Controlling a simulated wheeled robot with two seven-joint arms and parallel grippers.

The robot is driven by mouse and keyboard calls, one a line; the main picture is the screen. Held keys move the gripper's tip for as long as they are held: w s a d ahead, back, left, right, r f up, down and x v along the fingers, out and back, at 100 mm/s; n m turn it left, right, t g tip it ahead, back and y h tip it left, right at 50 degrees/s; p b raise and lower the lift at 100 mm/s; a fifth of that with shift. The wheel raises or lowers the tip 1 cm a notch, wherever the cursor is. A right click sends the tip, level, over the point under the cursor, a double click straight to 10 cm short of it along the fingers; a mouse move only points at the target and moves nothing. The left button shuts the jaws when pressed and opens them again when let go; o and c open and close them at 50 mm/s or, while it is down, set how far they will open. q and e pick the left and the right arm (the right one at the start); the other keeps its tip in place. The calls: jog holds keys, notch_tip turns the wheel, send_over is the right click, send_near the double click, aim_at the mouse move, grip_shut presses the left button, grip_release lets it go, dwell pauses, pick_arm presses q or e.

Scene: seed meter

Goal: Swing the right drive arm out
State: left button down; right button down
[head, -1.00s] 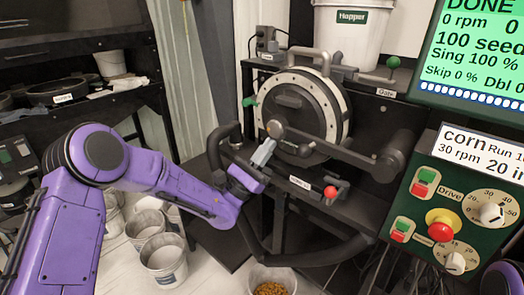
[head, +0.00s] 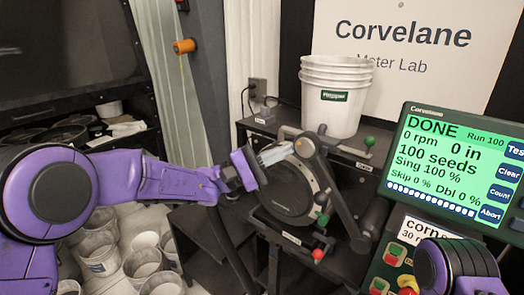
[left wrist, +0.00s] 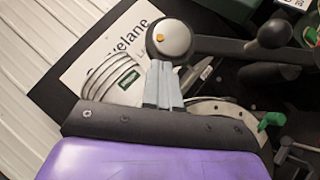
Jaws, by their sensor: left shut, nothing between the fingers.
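The right drive arm (head: 340,195) is a dark grey bar at the right of the round seed meter (head: 285,195). It slants steeply up from its low pivot to a round cap end by the meter's upper rim. In the left wrist view the drive arm (left wrist: 225,45) runs right from a silver cap with an orange centre (left wrist: 170,38). My left gripper (head: 288,150) is shut and empty, its pale fingertips at the cap end. The left wrist view shows the fingertips (left wrist: 161,64) just below the cap; I cannot tell whether they touch. My right gripper is out of view.
A white hopper bucket (head: 333,100) stands behind the meter. The green-screened console (head: 450,165) is at the right, with my right arm in front. A red knob (head: 318,254) sits below the meter. Several buckets (head: 100,252) stand on the floor at left.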

aim_at(310, 133)
pick_arm(q)
jog(key=s+d+r+p, duration=0.1)
jog(key=r+p, duration=0.1)
jog(key=s+d+r+p, duration=0.1)
jog(key=d+r, duration=0.1)
jog(key=s+d+r+p, duration=0.1)
jog(key=d+r+p, duration=0.1)
jog(key=shift+s+d+r+p, duration=0.25)
jog(key=shift+s+r+p, duration=0.05)
jog(key=s+d+r+m+g+p, duration=0.1)
jog(key=s+d+r+p, duration=0.1)
jog(key=d, duration=0.4)
jog(key=shift+s+r+m+y+p, duration=0.15)
jog(key=shift+s+m+y+p, duration=0.2)
jog(key=shift+s+p, duration=0.5)
jog(key=shift+s, duration=0.2)
jog(key=a+b, duration=0.4)
jog(key=a, duration=0.9)
jog(key=shift+w+a+r+b, duration=0.15)
jog(key=shift+w+r+b, duration=0.15)
jog(key=shift+r+b, duration=0.05)
